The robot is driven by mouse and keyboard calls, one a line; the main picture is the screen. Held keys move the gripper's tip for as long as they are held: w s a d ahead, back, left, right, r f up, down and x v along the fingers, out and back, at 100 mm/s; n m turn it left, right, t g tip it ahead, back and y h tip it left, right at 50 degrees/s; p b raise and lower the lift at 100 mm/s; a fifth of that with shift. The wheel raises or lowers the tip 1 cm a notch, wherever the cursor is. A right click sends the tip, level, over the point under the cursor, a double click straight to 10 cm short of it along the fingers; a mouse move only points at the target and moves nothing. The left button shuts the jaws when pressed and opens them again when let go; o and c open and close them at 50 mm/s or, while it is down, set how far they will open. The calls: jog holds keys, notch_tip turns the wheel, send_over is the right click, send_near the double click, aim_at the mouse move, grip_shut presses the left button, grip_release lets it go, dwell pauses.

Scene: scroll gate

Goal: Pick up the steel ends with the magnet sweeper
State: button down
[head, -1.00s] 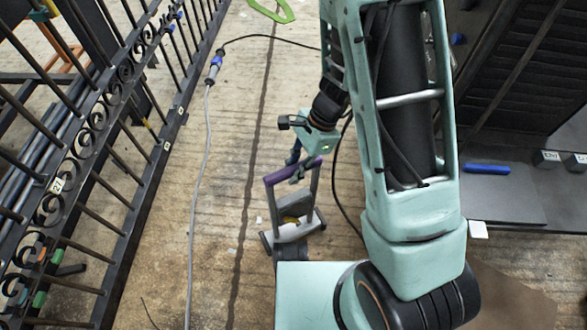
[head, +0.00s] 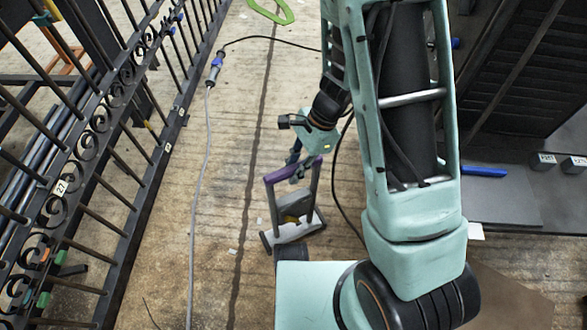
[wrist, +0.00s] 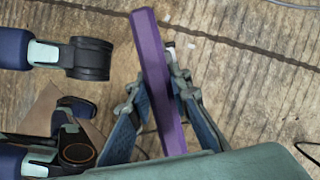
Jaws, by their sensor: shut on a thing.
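The magnet sweeper stands on the floor in the head view, with a purple handle bar (head: 288,172), two grey uprights and a grey wheeled head (head: 291,230). The handle also shows in the wrist view (wrist: 158,80), running between my fingers. My gripper (head: 303,170) is shut on this handle from above; its two blue-padded fingers (wrist: 163,100) sit either side of it. A few small pale bits (head: 232,252) lie on the floor left of the sweeper head; I cannot tell whether they are steel ends. The sweeper's underside is hidden.
A black scroll gate (head: 105,120) runs along the left. A grey cable with a blue connector (head: 215,66) lies between gate and sweeper. A black cable (head: 345,205) passes right of the sweeper. A dark platform (head: 505,200) with a blue marker (head: 483,171) is at right.

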jog(key=shift+r+p, duration=2.35)
jog(key=shift+r, duration=0.55)
jog(key=shift+w, duration=0.1)
